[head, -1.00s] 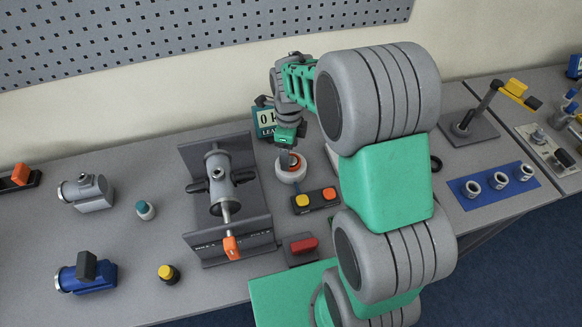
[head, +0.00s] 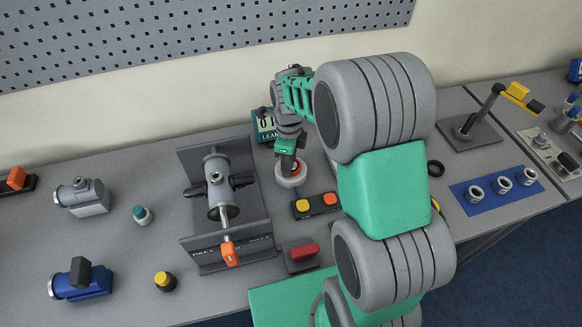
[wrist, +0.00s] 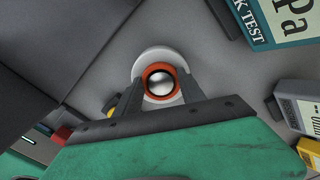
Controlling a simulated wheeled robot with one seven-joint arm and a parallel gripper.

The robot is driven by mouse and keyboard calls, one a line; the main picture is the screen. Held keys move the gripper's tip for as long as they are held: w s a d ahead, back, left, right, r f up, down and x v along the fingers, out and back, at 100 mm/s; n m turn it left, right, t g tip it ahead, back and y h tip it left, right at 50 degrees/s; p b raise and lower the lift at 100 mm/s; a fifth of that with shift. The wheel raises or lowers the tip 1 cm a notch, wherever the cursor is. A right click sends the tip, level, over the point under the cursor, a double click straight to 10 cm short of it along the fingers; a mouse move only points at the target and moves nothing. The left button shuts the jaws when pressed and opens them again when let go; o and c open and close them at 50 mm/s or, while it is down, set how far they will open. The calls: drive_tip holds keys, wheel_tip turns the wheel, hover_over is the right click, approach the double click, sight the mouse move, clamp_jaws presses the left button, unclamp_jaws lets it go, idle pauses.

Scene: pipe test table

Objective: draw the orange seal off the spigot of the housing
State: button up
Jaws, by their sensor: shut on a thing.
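The orange seal (wrist: 144,74) is a ring around the shiny rounded metal spigot (wrist: 160,84) in the wrist view. The pale round housing (wrist: 150,54) lies behind it; in the head view the housing (head: 291,183) stands on the table just right of the grey vice-like fixture. My gripper (wrist: 160,90) has one finger on each side of the seal and is shut on it. The seal still sits around the spigot. In the head view my gripper (head: 289,168) points down over the housing and hides most of the seal and spigot.
The grey fixture (head: 262,215) with a clamped valve body stands close on the left. A leak test display (head: 266,127) stands behind. A box with yellow and orange buttons (head: 316,205) and a red-handled block (head: 302,256) are in front.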

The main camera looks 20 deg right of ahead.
drive_tip(key=c, duration=0.5)
drive_tip(key=shift+o, duration=0.2)
drive_tip(key=shift+r+p, duration=1.15)
drive_tip(key=shift+r, duration=0.55)
wheel_tip(320, 180, up, 8)
drive_tip(key=p, duration=0.4)
drive_tip(key=shift+p, duration=0.35)
